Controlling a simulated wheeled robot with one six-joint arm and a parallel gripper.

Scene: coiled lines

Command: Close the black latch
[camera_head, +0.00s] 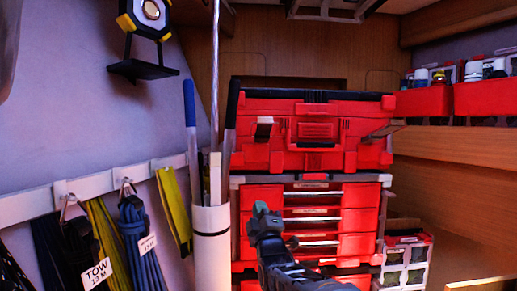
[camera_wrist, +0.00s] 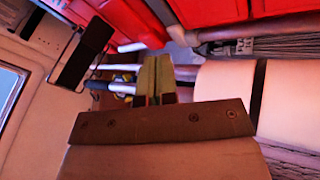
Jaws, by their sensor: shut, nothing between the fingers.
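A dark latch (camera_head: 263,130) with a pale top edge juts out from the left front of the upper red toolbox (camera_head: 345,105). In the wrist view a flat black piece (camera_wrist: 84,50) stands out at upper left; it looks like this latch, but I cannot be sure. My gripper (camera_head: 262,212) is below the latch in the head view, in front of the red drawers, and apart from it. In the wrist view its fingers (camera_wrist: 154,82) are together with nothing between them.
Red drawers (camera_head: 315,215) stand under the toolbox. A white tube (camera_head: 210,245) holding long poles stands close left of my gripper. Coiled straps (camera_head: 140,240) hang on the left wall. A grey latch (camera_head: 384,131) sticks out at the toolbox's right.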

